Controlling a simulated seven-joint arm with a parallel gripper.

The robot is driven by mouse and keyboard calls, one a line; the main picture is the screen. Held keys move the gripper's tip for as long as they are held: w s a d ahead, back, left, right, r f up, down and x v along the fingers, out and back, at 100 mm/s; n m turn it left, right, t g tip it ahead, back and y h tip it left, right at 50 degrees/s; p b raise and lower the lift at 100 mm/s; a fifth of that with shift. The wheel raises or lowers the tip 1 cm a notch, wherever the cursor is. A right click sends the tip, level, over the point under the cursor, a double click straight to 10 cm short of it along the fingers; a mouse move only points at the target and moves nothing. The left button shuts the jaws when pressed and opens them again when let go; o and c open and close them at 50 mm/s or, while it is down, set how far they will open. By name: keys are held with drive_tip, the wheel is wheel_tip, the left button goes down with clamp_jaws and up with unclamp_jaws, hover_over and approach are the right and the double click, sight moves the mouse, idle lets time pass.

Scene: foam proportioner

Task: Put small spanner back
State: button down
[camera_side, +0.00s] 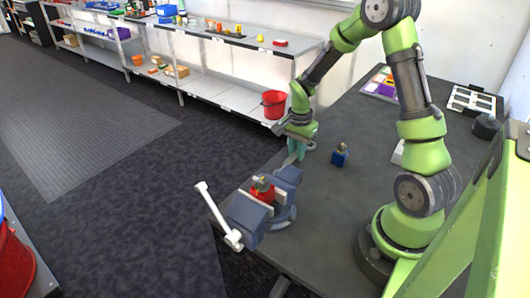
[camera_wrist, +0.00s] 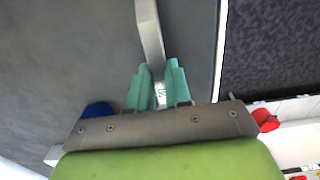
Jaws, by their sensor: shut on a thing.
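My gripper (camera_side: 297,150) is above the table near its left edge, behind the vise. In the wrist view its teal fingers (camera_wrist: 160,82) are shut on a pale grey metal spanner (camera_wrist: 150,32). The spanner's shaft runs away from the fingertips toward the top of the picture. Its far end is cut off by the frame, and part of it is hidden between the fingers. In the side view I cannot make out the spanner clearly.
A blue-grey vise (camera_side: 250,218) with a white handle holds a red part (camera_side: 263,192) at the table's near corner. A small blue part (camera_side: 340,155) stands right of my gripper. A white slotted tray (camera_side: 474,102) and a coloured board (camera_side: 381,84) lie farther back.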

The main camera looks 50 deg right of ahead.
drive_tip(key=shift+f, duration=0.1)
drive_tip(key=c, duration=1.1)
unclamp_jaws()
drive_tip(key=shift+o, duration=0.2)
wheel_tip(320, 180, up, 12)
drive_tip(key=s+a+r+n+t, duration=0.2)
drive_tip(key=s+a+r+n, duration=0.1)
drive_tip(key=a, duration=0.3)
drive_tip(key=s+a+r+n+t+y, duration=0.1)
drive_tip(key=s+a+r+n+t, duration=0.1)
drive_tip(key=s+a+r+n, duration=0.2)
drive_tip(key=s+a+r+n+t+y, duration=0.1)
drive_tip(key=s+a+r+n+t, duration=0.2)
drive_tip(key=a+n, duration=0.4)
drive_tip(key=shift+s+a+r, duration=0.6)
drive_tip(key=shift+a+r, duration=0.1)
drive_tip(key=shift+r, duration=0.15)
